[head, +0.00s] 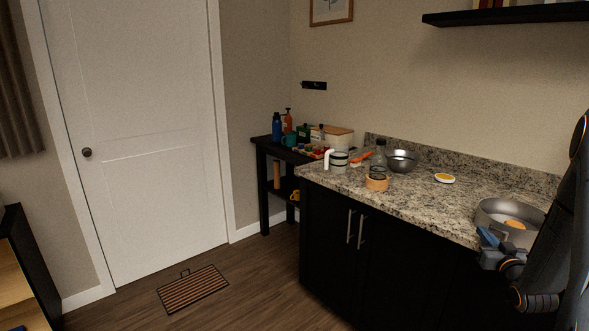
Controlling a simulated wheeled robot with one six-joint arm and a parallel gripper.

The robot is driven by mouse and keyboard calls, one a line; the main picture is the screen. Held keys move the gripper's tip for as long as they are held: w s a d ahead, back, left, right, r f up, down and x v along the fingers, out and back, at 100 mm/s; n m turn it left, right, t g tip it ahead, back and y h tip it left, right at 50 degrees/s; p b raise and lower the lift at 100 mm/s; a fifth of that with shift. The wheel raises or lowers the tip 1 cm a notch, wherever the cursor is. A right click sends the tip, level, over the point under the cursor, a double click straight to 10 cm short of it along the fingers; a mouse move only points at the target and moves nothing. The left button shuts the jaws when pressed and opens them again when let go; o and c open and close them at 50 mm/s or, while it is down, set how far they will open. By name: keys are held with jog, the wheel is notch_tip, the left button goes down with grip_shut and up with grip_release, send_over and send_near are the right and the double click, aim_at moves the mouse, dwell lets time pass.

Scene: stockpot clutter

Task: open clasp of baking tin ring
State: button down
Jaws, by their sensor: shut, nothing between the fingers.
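The baking tin ring (488,211) is a round grey metal tin on the right part of the granite counter. Something orange-yellow (515,224) shows inside it. My gripper (487,240) is at the tin's near left side, close to its outer wall and in front of the counter edge. Its blue-grey fingers look shut with nothing between them. I cannot tell whether they touch the tin. The clasp cannot be made out; my gripper and arm cover the tin's near side.
A metal bowl (402,161), glass bottle (379,156), striped mug (338,162), wooden-looking ring (377,183) and small yellow dish (444,178) stand on the counter (425,207). A black side table (262,165) holds bottles and a box. The counter between dish and tin is clear.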

aim_at(477, 238)
jog(key=shift+w, duration=0.15)
jog(key=shift+w+a, duration=0.15)
jog(key=shift+w, duration=0.25)
jog(key=shift+w+b, duration=0.5)
jog(key=shift+w, duration=0.05)
jog(key=shift+w, duration=0.1)
jog(key=shift+w+d+b, duration=0.3)
dwell(0.3)
jog(key=shift+w+d, duration=0.1)
jog(key=shift+w, duration=0.05)
